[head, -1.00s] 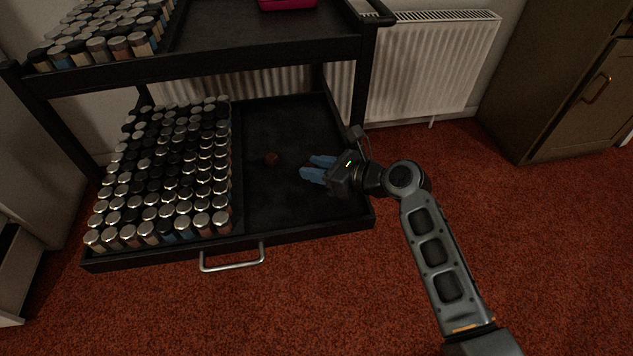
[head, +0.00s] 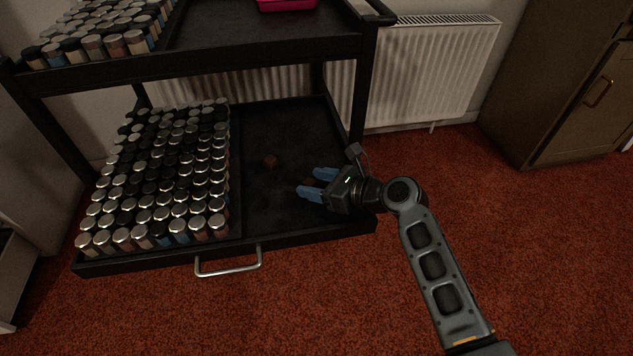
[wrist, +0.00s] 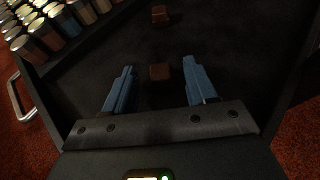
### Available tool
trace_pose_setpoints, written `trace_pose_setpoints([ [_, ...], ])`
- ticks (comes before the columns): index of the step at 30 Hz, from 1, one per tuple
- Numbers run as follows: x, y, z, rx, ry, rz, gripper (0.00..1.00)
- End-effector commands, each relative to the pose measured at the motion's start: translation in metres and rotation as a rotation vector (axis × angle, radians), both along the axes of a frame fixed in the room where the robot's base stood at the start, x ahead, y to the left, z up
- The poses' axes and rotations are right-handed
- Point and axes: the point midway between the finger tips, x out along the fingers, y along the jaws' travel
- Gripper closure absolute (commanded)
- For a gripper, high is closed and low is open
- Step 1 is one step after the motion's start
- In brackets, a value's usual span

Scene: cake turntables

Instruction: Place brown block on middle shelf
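Two small brown blocks lie on the dark lower shelf of the cart. One brown block (wrist: 160,72) sits between my fingertips in the wrist view, with a gap on each side. In the head view this block (head: 308,182) is mostly hidden by the fingers. The other brown block (head: 269,160) lies farther left on the shelf, and it also shows beyond the fingertips in the wrist view (wrist: 160,15). My gripper (head: 313,183), with blue fingers, is open low over the right part of the lower shelf (head: 285,215). The shelf above (head: 240,55) is partly in view.
Many silver- and black-capped jars (head: 165,180) fill the lower shelf's left side. More jars (head: 95,40) and a pink object (head: 287,4) stand above. A cart post (head: 358,100) rises behind my gripper. A radiator (head: 430,75) and a cabinet (head: 560,90) stand behind.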

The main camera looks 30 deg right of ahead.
Motion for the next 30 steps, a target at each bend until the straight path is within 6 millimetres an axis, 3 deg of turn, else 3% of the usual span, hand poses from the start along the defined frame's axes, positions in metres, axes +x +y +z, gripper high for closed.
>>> trace_pose_setpoints([
  [10, -0.006, -0.003, 0.007, 0.000, 0.000, -0.002, 0.44],
  [24, -0.078, -0.040, 0.041, 0.001, 0.001, -0.003, 0.44],
  [30, -0.095, -0.049, 0.048, 0.000, 0.000, 0.000, 0.44],
])
